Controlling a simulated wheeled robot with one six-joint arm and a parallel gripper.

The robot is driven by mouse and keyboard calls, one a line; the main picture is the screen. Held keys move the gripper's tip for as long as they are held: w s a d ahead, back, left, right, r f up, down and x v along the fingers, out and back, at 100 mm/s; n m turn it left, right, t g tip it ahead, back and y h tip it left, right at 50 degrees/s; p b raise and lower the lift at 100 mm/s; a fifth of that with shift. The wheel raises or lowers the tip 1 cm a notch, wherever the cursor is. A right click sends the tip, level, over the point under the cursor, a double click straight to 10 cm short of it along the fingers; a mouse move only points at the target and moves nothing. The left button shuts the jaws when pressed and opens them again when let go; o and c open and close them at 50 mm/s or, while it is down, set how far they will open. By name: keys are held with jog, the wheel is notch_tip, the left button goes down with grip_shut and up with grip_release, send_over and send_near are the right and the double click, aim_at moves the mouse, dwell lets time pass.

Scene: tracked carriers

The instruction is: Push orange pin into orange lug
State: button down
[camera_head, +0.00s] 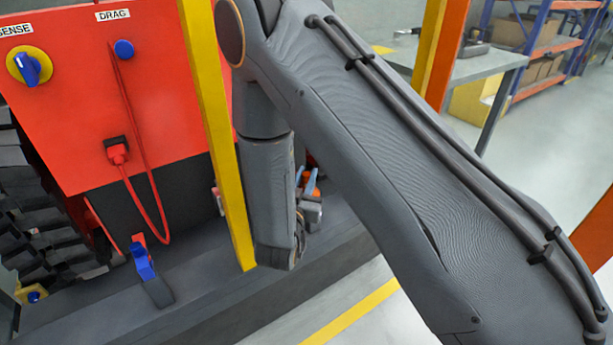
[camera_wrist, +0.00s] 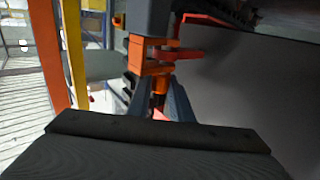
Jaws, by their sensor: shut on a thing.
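My gripper (camera_wrist: 160,103) shows in the wrist view with its fingers shut on the orange pin (camera_wrist: 159,86). The orange lug (camera_wrist: 147,49) is a block with an arm just beyond the pin, on the end of a grey part. The pin points at the lug's underside in this view; I cannot tell whether its tip is inside. In the head view my gripper (camera_head: 311,208) is mostly hidden behind my arm, with a bit of orange and blue by it. The lug and pin cannot be told apart there.
A red panel (camera_head: 160,75) with a blue knob (camera_head: 29,68) and a red cable stands at the left. A yellow post (camera_head: 218,125) rises close beside my arm. A dark ledge (camera_head: 215,290) runs below. A red bar (camera_wrist: 184,54) sticks out beside the lug.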

jog(key=shift+f, duration=0.35)
jog(key=c, duration=1.5)
grip_release()
jog(key=shift+p+v, duration=0.45)
jog(key=shift+v, duration=3.5)
